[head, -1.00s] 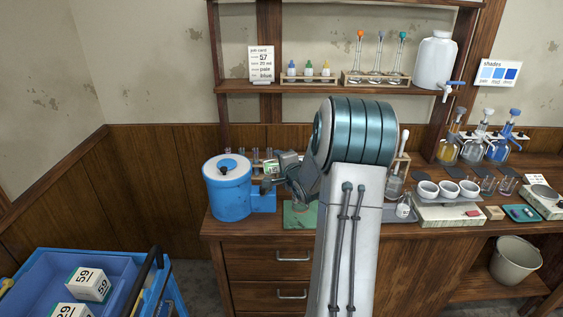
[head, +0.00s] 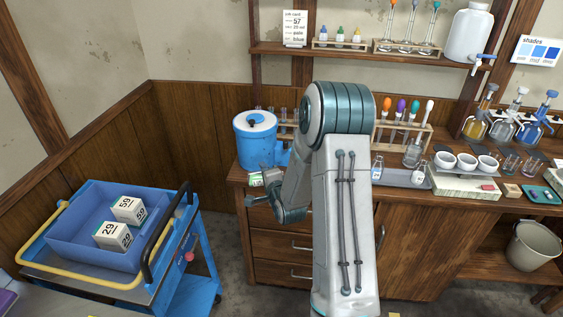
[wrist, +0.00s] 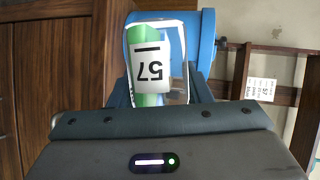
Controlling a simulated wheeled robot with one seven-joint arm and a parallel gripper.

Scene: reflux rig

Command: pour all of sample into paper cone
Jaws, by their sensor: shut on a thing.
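My gripper (wrist: 160,85) is shut on a clear glass vessel with a white label reading 57 (wrist: 152,67), the sample. Green shows through or behind the glass; the liquid level cannot be told. I cannot make out a paper cone in either view.
A blue drum (head: 255,140) stands at the bench's left end. A rack of droppers (head: 400,135), white cups (head: 466,162) and pump bottles (head: 502,127) are to the right. A blue trolley (head: 70,235) with 59 and 29 boxes stands at left. Floor between is clear.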

